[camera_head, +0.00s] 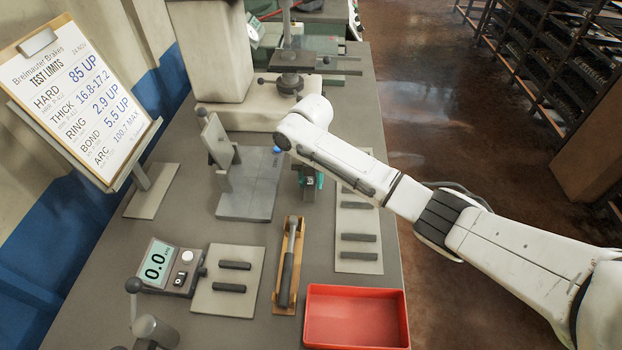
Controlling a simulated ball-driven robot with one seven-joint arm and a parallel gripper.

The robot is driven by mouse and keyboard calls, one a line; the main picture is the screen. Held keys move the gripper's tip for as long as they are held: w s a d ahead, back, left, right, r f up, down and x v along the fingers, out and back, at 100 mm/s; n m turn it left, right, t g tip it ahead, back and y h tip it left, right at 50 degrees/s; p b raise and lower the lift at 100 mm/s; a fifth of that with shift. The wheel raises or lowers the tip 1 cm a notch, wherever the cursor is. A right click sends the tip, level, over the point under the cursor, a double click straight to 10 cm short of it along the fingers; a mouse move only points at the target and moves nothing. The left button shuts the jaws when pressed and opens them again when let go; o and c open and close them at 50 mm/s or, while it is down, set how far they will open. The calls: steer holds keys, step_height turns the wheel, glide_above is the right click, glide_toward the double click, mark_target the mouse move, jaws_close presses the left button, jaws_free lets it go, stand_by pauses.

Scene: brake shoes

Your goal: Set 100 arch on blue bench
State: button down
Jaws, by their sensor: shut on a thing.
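My gripper (309,188) points down below the wrist of my white arm, over the grey benchtop. It is shut on a small part, mostly hidden by the fingers and wrist; teal shows at its sides, and I cannot tell whether that is the part or the gripper. Just left of it stands a grey fixture (246,198) with a base plate, a tilted panel and a blue knob (277,149). I cannot tell whether the gripper touches it. No thing is plainly marked as the 100 arch, and no bench is plainly blue.
A limits board (76,100) stands at left. A gauge (170,268) reads 0.0 beside a plate with two dark bars (235,265). A hammer (289,260) lies on a wooden holder near a red tray (355,318). A pale plate (358,215) lies at right. A press (292,62) stands behind.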

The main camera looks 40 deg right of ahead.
steer(key=shift+f, duration=0.2)
steer(key=c, duration=0.7)
jaws_free()
step_height(320, 180, up, 12)
steer(key=shift+r, duration=0.1)
